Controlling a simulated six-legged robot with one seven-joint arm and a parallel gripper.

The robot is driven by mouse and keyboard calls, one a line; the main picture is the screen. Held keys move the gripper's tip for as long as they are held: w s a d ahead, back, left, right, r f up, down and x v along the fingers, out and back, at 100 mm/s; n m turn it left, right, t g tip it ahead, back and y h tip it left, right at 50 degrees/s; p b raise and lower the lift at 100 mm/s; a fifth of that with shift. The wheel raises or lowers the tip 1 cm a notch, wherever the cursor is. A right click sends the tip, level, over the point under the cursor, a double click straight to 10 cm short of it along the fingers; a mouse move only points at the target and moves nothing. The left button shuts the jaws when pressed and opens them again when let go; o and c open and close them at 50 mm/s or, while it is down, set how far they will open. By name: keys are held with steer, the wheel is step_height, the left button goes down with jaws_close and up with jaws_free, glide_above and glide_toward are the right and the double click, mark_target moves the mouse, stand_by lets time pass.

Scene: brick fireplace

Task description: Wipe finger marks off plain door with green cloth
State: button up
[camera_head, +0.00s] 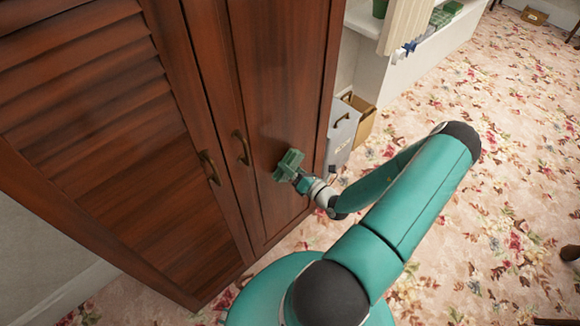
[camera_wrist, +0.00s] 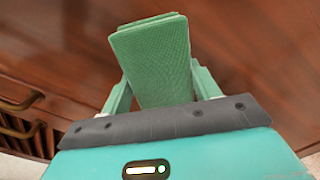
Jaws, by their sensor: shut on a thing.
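The plain door (camera_head: 278,75) is the right-hand dark wood panel of a wardrobe, with a brass handle (camera_head: 241,148) on its left side. My gripper (camera_head: 293,172) is in front of the lower part of this door, right of the handle. It is shut on the folded green cloth (camera_wrist: 158,62), which sticks out past the fingers toward the wood. The cloth (camera_head: 289,163) is at or very near the door face; I cannot tell if it touches. Faint pale smudges show on the door above the cloth. The wood behind the cloth is blurred in the wrist view.
The louvred door (camera_head: 95,100) with its own brass handle (camera_head: 208,168) is to the left. A grey file box (camera_head: 343,132) and a brown box (camera_head: 362,118) stand on the floor right of the wardrobe. Flowered carpet (camera_head: 500,180) lies open to the right.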

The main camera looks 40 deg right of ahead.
steer(key=shift+s+d, duration=0.1)
steer(key=shift+s, duration=2.6)
steer(key=s, duration=0.3)
steer(key=shift+w, duration=0.1)
